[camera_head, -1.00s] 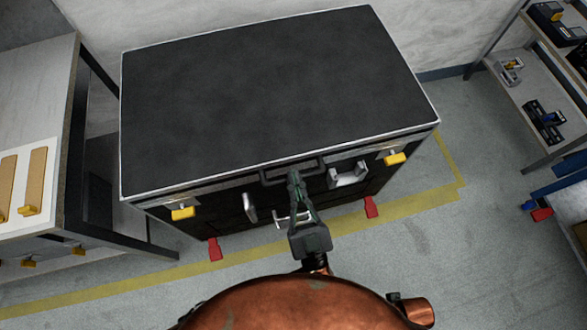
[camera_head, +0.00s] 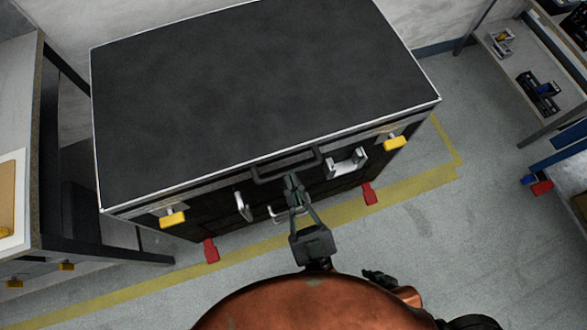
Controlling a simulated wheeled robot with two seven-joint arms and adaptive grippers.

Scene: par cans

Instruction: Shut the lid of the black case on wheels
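The black case (camera_head: 210,205) stands on the floor in front of me. Its lid (camera_head: 250,85), a large dark panel with a pale rim, lies across the top and hides the inside. I cannot tell whether a thin gap is left under its front edge. A dark handle (camera_head: 262,179) sits at the middle of the front, with a yellow latch (camera_head: 172,219) at the left and another yellow latch (camera_head: 395,143) at the right. My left gripper (camera_head: 292,183) is at the handle, its fingertips together. I cannot tell whether it touches the handle. My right gripper cannot be made out.
A workbench (camera_head: 38,130) stands close on the left. Shelves (camera_head: 500,70) with tools are at the right, with blue and red items (camera_head: 541,187) below. Red wheel parts (camera_head: 211,250) show under the case near a yellow floor line (camera_head: 110,300). The floor at right front is clear.

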